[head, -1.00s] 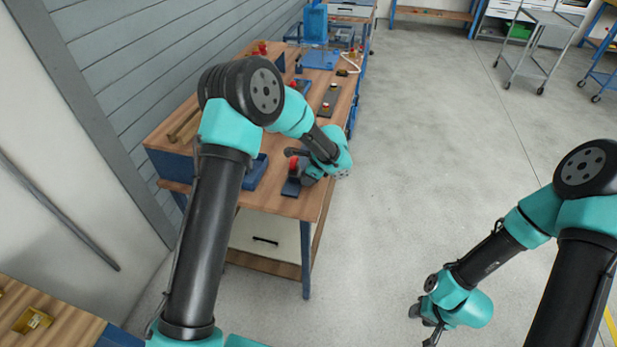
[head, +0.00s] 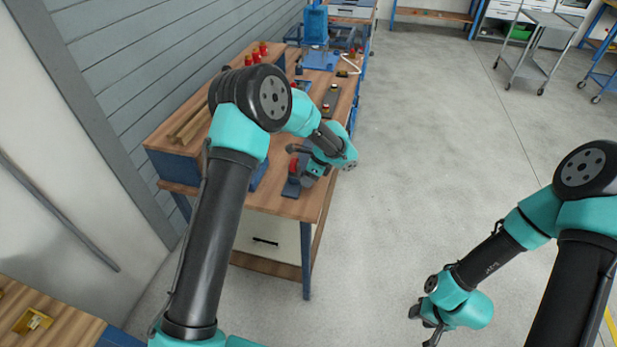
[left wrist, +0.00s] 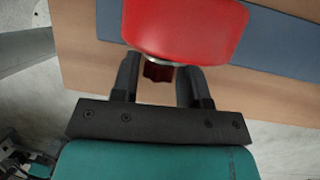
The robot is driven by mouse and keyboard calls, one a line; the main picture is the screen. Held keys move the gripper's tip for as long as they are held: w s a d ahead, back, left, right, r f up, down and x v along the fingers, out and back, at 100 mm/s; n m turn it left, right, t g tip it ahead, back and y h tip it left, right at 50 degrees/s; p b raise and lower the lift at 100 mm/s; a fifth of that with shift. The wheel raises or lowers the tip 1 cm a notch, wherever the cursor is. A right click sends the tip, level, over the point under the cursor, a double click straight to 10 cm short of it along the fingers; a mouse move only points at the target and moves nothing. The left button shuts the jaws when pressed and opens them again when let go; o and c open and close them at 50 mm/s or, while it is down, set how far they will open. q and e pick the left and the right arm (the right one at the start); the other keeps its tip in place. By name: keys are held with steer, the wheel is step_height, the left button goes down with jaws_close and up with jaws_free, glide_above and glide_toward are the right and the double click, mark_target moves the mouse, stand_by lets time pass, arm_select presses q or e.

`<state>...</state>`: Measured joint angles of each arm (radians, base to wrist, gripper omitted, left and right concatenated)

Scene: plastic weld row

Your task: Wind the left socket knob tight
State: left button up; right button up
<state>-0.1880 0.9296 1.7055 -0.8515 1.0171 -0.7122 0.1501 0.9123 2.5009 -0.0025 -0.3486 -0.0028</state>
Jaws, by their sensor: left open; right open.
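A red socket body (head: 293,165) stands on a dark blue-grey plate (head: 290,189) near the front end of the wooden bench. My left gripper (head: 300,165) is open beside it. In the left wrist view the red body (left wrist: 185,28) fills the top, with a shiny metal rim below. A small dark red knob (left wrist: 158,72) shows between the two spread fingers of my left gripper (left wrist: 158,80), with gaps at both sides. I cannot tell which socket this is. My right gripper (head: 427,328) is open and empty over the floor, far from the bench.
The wooden bench (head: 318,200) runs away from me along a grey wall (head: 150,90). Several red items (head: 257,52) stand further back, and a blue machine (head: 316,30) is at the far end. Open floor (head: 430,130) lies right of the bench.

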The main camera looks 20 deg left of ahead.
arm_select(q)
steer(key=shift+r, duration=0.15)
steer(key=v, duration=1.7)
steer(key=shift+w+d, duration=0.1)
